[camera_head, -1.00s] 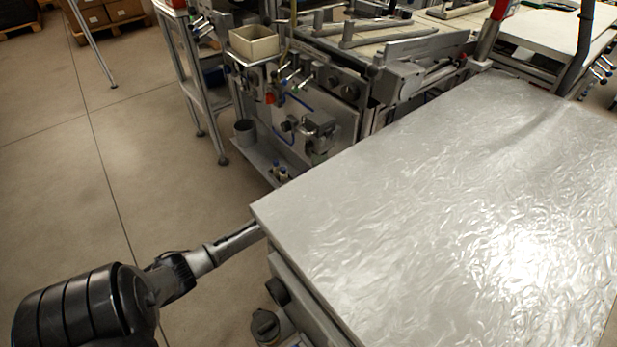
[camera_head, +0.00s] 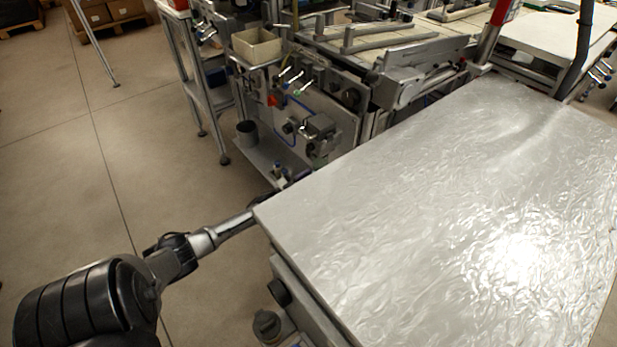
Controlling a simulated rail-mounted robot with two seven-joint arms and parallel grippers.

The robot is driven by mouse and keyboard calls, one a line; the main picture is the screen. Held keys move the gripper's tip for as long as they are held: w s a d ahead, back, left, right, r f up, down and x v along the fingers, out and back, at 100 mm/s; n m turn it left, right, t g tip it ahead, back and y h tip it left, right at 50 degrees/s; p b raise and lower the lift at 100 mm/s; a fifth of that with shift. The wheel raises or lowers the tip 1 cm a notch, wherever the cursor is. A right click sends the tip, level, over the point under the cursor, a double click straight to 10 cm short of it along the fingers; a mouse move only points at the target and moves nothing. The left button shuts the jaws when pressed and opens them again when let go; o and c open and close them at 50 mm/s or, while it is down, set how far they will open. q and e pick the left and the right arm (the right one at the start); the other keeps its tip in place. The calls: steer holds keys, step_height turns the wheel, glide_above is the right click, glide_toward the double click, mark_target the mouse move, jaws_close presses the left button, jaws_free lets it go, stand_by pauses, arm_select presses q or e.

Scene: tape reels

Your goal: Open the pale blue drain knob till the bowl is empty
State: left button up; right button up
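I cannot make out a pale blue drain knob or a bowl for certain. A square beige basin (camera_head: 257,46) sits at the top of the metal machine at centre back. Below it are several small levers (camera_head: 297,83) with coloured ends, too small to tell a pale blue one. My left arm comes in from the lower left and reaches toward the machine. My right arm and gripper do not show.
The large shiny silver tabletop (camera_head: 440,210) fills the right side; its left corner stands close to my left arm. Bare floor (camera_head: 60,180) lies to the left. Boxes (camera_head: 108,10) stand at the back left.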

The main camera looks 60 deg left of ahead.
arm_select(q)
steer(key=shift+m+h, duration=0.6)
steer(key=shift+m, duration=0.6)
steer(key=shift+a+m, duration=0.1)
steer(key=shift+m, duration=0.3)
steer(key=o, duration=0.9)
steer(key=shift+o, duration=0.2)
steer(key=shift+s, duration=0.1)
steer(key=d+p+v, duration=0.1)
steer(key=p+v, duration=0.3)
steer(key=v, duration=0.9)
steer(key=shift+s+a+r, duration=0.15)
steer(key=shift+s+a, duration=0.25)
steer(key=shift+a, duration=0.1)
